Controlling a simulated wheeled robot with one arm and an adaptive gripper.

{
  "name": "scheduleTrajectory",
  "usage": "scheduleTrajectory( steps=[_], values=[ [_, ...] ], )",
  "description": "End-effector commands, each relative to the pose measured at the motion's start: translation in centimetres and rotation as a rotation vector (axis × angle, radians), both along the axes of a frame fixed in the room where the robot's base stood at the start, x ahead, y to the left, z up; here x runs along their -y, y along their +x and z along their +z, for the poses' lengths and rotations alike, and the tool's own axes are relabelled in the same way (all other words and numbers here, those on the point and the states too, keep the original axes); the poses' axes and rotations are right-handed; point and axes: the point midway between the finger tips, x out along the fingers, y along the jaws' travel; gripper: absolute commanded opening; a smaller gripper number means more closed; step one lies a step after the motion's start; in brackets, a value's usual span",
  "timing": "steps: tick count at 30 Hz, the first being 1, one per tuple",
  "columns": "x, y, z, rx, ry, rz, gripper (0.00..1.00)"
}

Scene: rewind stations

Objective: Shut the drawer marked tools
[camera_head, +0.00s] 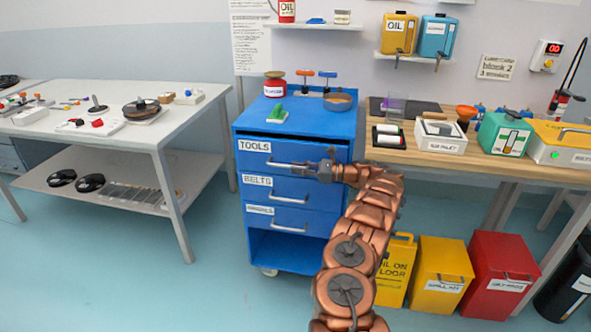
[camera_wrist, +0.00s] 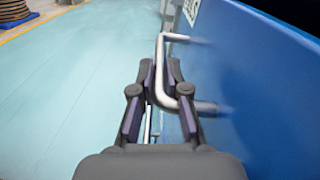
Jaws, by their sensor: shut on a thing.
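The tools drawer (camera_head: 300,158) is the top drawer of a blue cabinet, with a white label reading TOOLS. Its front seems to stand a little out from the cabinet, with a dark gap along its upper edge at the right; how far is hard to tell. My gripper (camera_head: 325,171) is at the right end of the drawer's pale bar handle (camera_head: 288,165). In the wrist view, my gripper (camera_wrist: 160,75) is shut around the handle (camera_wrist: 161,70), beside the blue drawer front (camera_wrist: 250,85). The fingers hide part of the handle.
The belts drawer (camera_head: 290,190) and another labelled drawer (camera_head: 290,218) below look shut. A wooden bench (camera_head: 460,152) stands to the right, with yellow (camera_head: 440,275) and red bins (camera_head: 500,275) beneath. A white table (camera_head: 150,135) stands left. The floor (camera_head: 130,280) before the cabinet is clear.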

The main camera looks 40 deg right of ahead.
Motion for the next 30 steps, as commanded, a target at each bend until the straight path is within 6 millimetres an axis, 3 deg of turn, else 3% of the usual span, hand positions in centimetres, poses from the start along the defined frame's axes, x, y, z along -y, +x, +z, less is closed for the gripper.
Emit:
scheduleTrajectory(
  steps=[1,9,10,16,30],
  values=[
    [0.67,-0.04,0.28,0.005,-0.002,-0.019,0.00],
    [0.52,0.19,0.41,0.007,-0.003,-0.022,0.00],
    [0.54,0.19,0.42,0.007,-0.003,-0.022,0.17],
    [0.38,0.24,0.37,0.007,-0.003,-0.017,0.38],
    [1.10,-0.71,0.20,0.003,-0.002,-0.015,0.39]
  ],
)
